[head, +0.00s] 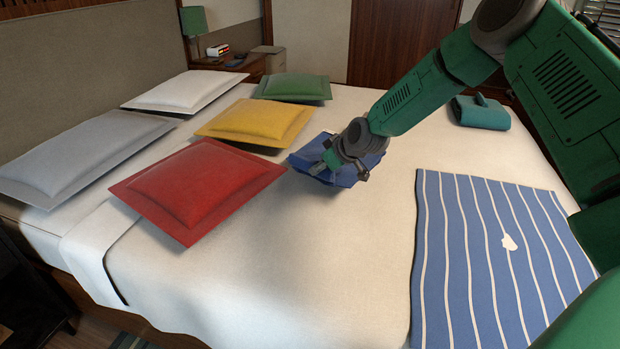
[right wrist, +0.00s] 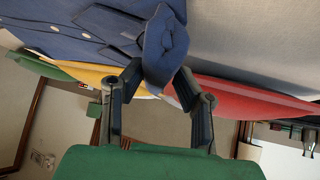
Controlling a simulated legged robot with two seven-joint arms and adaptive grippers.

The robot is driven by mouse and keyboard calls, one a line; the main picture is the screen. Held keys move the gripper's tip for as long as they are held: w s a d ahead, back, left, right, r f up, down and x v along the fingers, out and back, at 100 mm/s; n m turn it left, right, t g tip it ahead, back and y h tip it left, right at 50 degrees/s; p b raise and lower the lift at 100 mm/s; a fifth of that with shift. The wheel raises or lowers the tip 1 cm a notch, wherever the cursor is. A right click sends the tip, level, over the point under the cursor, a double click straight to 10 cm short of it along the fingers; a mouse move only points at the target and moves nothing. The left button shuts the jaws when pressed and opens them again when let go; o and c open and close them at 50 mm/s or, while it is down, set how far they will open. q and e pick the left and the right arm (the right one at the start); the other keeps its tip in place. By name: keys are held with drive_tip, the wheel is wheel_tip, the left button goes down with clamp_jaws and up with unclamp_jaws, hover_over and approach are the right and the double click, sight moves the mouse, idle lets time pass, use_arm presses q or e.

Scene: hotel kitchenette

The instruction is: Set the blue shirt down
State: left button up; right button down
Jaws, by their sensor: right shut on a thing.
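The blue shirt (head: 309,158) is a folded dark blue bundle over the middle of the bed, just right of the yellow and red pillows. My right gripper (head: 338,172) is at the shirt and shut on it. In the right wrist view, the shirt (right wrist: 62,40) with pale buttons spreads across the top left, and a bunched fold of it sits between the fingertips of the gripper (right wrist: 150,85). The gripper hides part of the shirt in the head view. I cannot tell whether the shirt touches the bed. My left gripper is not in view.
The bed (head: 270,270) has red (head: 198,185), yellow (head: 255,122), green (head: 293,87), white (head: 183,91) and grey (head: 85,152) pillows. A blue striped cloth (head: 470,260) lies at the right, and a teal folded item (head: 480,112) behind it. Bare sheet is free at front centre.

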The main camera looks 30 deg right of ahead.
drive_tip(key=f, duration=0.3)
drive_tip(key=shift+d+b, duration=0.3)
drive_tip(key=shift+w+d+f, duration=0.1)
drive_tip(key=shift+d+f, duration=0.1)
drive_tip(key=shift+f, duration=0.05)
drive_tip(key=w, duration=0.1)
drive_tip(key=w+b, duration=0.1)
drive_tip(key=w+a+f+b, duration=0.1)
drive_tip(key=shift+w+a, duration=0.1)
drive_tip(key=shift+w, duration=0.3)
drive_tip(key=shift+a, duration=0.1)
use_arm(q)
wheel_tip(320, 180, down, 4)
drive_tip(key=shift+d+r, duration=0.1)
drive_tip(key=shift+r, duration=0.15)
use_arm(e)
drive_tip(key=shift+r, duration=0.1)
drive_tip(key=c, duration=1.5)
unclamp_jaws()
drive_tip(key=shift+o, duration=1.4)
drive_tip(key=shift+d+f, duration=0.2)
drive_tip(key=shift+d, duration=0.15)
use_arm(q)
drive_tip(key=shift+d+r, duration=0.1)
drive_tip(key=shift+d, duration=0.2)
use_arm(e)
drive_tip(key=shift+a, duration=0.1)
